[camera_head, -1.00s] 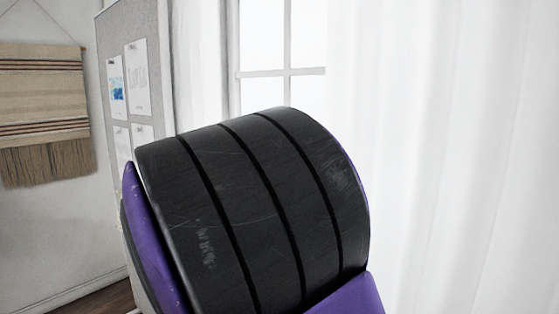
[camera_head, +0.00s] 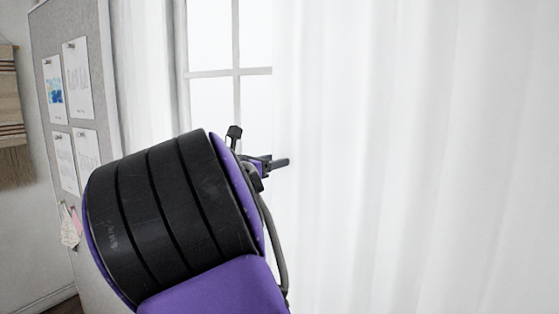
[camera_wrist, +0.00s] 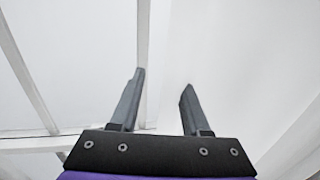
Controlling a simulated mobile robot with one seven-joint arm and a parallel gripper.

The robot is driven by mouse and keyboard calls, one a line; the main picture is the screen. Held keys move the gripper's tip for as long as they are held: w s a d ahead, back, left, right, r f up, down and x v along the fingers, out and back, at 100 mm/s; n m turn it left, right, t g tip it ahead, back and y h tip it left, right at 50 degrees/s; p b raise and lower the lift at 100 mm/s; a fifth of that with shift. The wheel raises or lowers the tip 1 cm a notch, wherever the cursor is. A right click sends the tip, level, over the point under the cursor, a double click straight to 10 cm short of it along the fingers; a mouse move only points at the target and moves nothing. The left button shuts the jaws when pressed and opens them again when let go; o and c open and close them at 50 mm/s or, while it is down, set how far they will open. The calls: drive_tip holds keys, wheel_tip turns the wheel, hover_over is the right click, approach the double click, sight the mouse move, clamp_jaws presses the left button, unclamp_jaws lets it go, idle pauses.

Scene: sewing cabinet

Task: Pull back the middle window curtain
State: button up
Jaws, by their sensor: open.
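A white, sheer curtain (camera_head: 400,150) hangs in soft vertical folds across the middle and right of the head view. Its left edge borders a bright window (camera_head: 215,100) with pale grey bars. My gripper (camera_head: 285,162) shows beyond my black and purple arm, at the curtain's left edge; I cannot tell if it touches the fabric. In the wrist view my gripper (camera_wrist: 160,88) is open, with two grey fingers apart and nothing clearly between them. Window bars and pale fabric (camera_wrist: 230,50) lie beyond the fingers. My arm hides the lower window.
A second white curtain (camera_head: 145,70) hangs left of the window. A grey pinboard (camera_head: 85,20) with several papers stands farther left. A woven wall hanging (camera_head: 10,105) is at the left edge.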

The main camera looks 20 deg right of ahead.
clamp_jaws()
idle(1.4)
